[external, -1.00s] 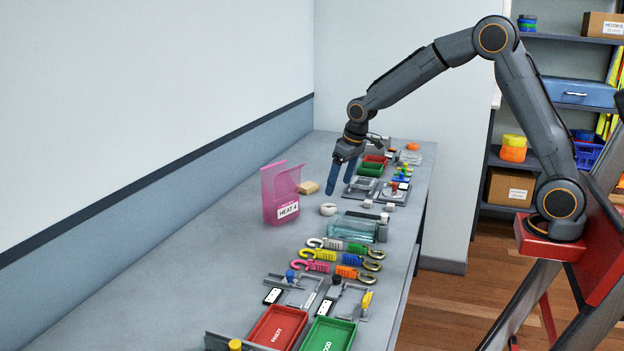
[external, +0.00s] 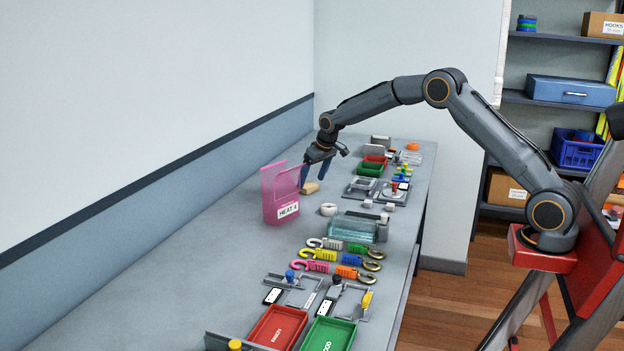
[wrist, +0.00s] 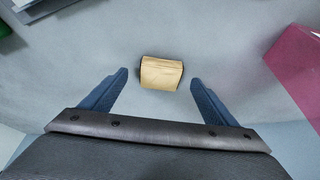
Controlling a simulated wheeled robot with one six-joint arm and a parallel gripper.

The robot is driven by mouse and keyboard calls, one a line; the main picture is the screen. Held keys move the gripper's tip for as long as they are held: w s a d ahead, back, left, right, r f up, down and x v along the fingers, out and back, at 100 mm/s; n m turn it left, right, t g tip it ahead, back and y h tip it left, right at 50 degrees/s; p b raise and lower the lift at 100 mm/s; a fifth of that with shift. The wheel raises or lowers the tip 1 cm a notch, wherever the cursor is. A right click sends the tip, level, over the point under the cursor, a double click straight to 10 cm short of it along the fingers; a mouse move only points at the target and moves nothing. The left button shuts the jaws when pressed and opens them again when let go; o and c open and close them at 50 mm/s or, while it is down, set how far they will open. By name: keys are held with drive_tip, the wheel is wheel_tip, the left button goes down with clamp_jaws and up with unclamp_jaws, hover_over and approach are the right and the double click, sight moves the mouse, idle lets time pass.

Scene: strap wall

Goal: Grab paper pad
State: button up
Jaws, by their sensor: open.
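The paper pad (wrist: 161,73) is a small tan block lying on the grey bench. In the wrist view it sits just beyond and between my two blue fingertips. My gripper (wrist: 158,78) is open and empty, pointing down at the pad. I cannot tell the exact height of the fingertips over the bench.
A pink holder labelled HEAT 4 (external: 281,200) stands close to the pad; its edge (wrist: 297,60) shows right in the wrist view. A white ring (external: 328,210) and a clear bluish container (external: 352,228) are nearer. A green tray (external: 370,169) lies farther back. The bench's wall side is clear.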

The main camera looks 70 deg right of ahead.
drive_tip(key=shift+x, duration=1.3)
drive_tip(key=shift+c, duration=0.2)
drive_tip(key=c, duration=1.1)
drive_tip(key=shift+o, duration=0.2)
